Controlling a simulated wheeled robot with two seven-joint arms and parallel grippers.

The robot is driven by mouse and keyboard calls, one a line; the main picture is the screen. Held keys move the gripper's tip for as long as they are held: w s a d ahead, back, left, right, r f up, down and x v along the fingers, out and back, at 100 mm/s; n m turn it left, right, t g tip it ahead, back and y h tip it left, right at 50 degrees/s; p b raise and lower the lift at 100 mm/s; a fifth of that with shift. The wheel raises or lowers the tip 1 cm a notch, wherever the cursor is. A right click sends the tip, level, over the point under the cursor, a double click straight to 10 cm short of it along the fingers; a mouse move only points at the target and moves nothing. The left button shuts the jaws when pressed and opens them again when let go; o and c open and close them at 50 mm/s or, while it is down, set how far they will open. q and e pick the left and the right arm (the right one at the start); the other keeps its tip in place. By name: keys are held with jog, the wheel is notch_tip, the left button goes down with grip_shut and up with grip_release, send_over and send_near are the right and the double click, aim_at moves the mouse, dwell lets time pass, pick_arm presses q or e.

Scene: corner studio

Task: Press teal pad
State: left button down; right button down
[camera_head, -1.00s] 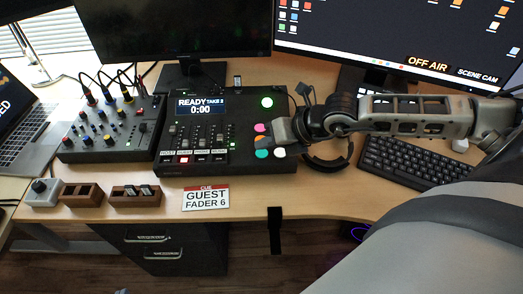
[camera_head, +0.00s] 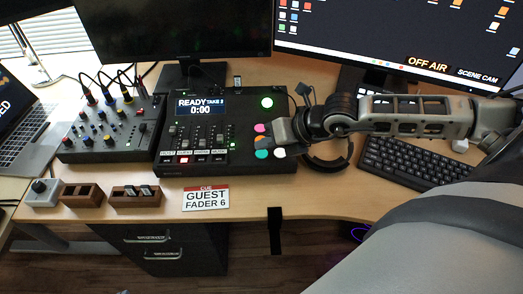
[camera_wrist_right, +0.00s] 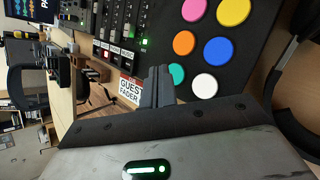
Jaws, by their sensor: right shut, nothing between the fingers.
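The teal pad (camera_head: 261,154) is a small round button at the front of the pad group on the black mixing console (camera_head: 217,168). In the right wrist view the teal pad (camera_wrist_right: 177,73) shows just beside the fingertips, its near side partly hidden by them. My right gripper (camera_head: 284,132) is over the console's right part, with its fingers shut and empty. In the wrist view its fingers (camera_wrist_right: 158,84) point toward the console next to the teal pad. I cannot tell if they touch it. My left gripper is not in view.
Close by are the white pad (camera_wrist_right: 204,85), orange pad (camera_wrist_right: 183,43), blue pad (camera_wrist_right: 218,50), pink pad (camera_wrist_right: 194,10) and yellow pad (camera_wrist_right: 233,11). Headphones (camera_head: 328,163) lie right of the console. A cue card (camera_head: 205,198) reads GUEST FADER 6.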

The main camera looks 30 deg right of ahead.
aim_at(266, 155)
dwell(0.3)
jog(key=shift+f, duration=0.15)
jog(key=shift+f+b, duration=0.3)
jog(key=shift+b, duration=0.05)
jog(key=shift+f, duration=0.3)
dwell(0.5)
jog(key=shift+r, duration=0.15)
jog(key=shift+r+p, duration=0.45)
jog(key=shift+r, duration=0.15)
notch_tip(266, 155, up, 6)
jog(key=p, duration=0.5)
